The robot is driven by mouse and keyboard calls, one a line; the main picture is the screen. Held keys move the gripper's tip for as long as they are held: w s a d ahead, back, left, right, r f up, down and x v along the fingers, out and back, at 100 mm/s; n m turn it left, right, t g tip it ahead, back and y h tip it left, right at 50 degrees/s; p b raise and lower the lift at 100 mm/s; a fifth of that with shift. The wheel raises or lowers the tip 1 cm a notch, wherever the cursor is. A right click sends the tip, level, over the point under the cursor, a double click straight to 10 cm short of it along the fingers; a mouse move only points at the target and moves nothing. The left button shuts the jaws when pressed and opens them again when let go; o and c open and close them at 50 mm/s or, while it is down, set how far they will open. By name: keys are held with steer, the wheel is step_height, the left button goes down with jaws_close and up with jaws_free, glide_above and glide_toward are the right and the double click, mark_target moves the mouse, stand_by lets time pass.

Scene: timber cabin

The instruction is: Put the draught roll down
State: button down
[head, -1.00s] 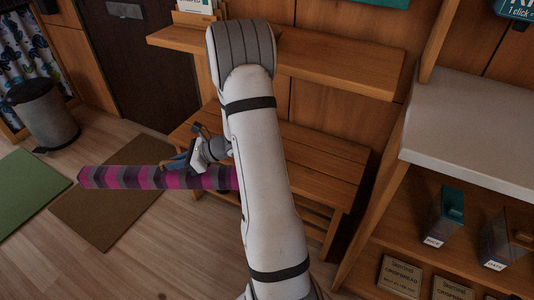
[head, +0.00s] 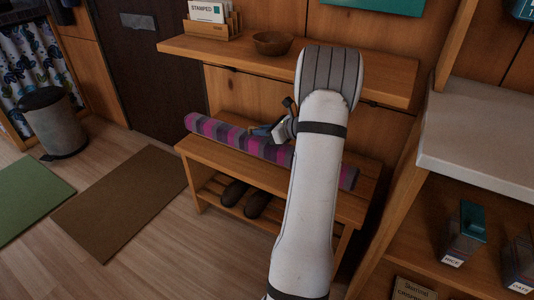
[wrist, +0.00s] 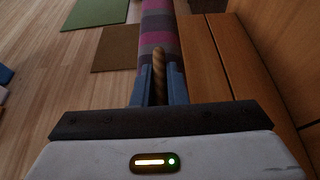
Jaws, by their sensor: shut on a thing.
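The draught roll (head: 228,137) is a long tube with pink, purple and grey stripes. In the head view it lies lengthwise along the wooden bench (head: 213,159), at or just above the seat; I cannot tell if it touches. My arm hides part of it. My gripper (head: 270,130) is over the roll's middle and shut on it. In the wrist view the roll (wrist: 160,35) runs away from my blue fingers (wrist: 160,88), with a brown rope-like piece (wrist: 158,75) between them. The bench (wrist: 205,65) is just right of the roll there.
Dark shoes (head: 257,202) sit on the rack under the bench. A shelf (head: 235,51) above it holds a wooden bowl (head: 273,42) and a card holder (head: 208,30). A brown mat (head: 120,200) and a bin (head: 53,125) are left. A shelving unit (head: 480,150) stands right.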

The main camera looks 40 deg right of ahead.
mark_target(262, 149)
step_height(262, 149, down, 8)
steer(key=b, duration=0.2)
steer(key=shift+b, duration=0.4)
